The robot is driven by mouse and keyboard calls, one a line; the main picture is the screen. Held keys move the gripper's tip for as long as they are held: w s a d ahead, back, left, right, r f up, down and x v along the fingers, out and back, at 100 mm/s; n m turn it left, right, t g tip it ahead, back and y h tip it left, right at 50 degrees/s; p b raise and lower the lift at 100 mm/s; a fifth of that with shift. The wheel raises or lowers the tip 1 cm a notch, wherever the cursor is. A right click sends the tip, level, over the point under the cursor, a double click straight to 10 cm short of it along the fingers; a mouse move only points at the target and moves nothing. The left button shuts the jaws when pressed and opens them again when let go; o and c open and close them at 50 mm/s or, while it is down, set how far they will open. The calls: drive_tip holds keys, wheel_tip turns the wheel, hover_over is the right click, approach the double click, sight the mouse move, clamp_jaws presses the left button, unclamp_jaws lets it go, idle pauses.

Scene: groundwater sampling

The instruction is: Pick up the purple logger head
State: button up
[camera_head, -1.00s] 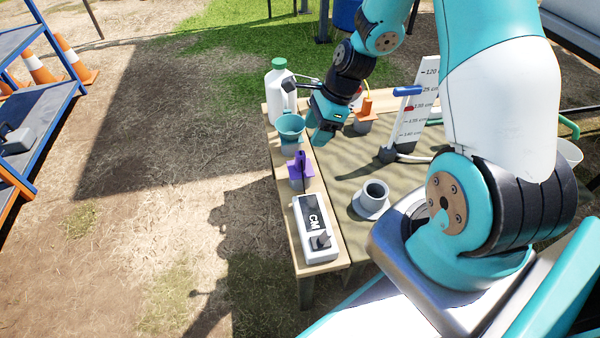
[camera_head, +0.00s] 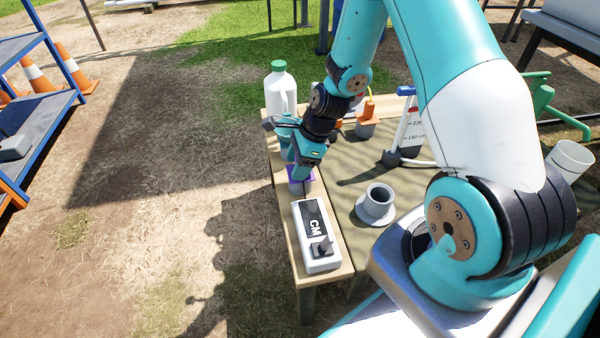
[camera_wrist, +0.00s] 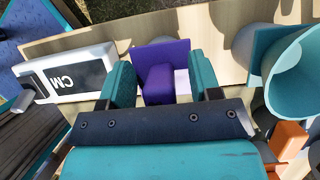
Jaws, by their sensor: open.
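The purple logger head (camera_wrist: 158,82) shows in the wrist view as a block with a flat purple plate behind it. It lies between the two teal fingers of my gripper (camera_wrist: 159,84), with gaps on both sides. In the head view my gripper (camera_head: 302,172) points down over the purple logger head (camera_head: 300,187), which sits on a grey holder on the wooden table edge. The gripper hides most of the head there. The gripper is open and holds nothing.
A white CM meter box (camera_head: 316,236) stands just in front of the logger head. A grey cup on a flange (camera_head: 377,201) is to the right. A teal funnel (camera_wrist: 296,72) and a white bottle (camera_head: 280,92) are behind. An orange-capped fitting (camera_head: 367,118) stands farther back.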

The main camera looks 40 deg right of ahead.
drive_tip(key=c, duration=1)
drive_tip(key=shift+r, duration=0.1)
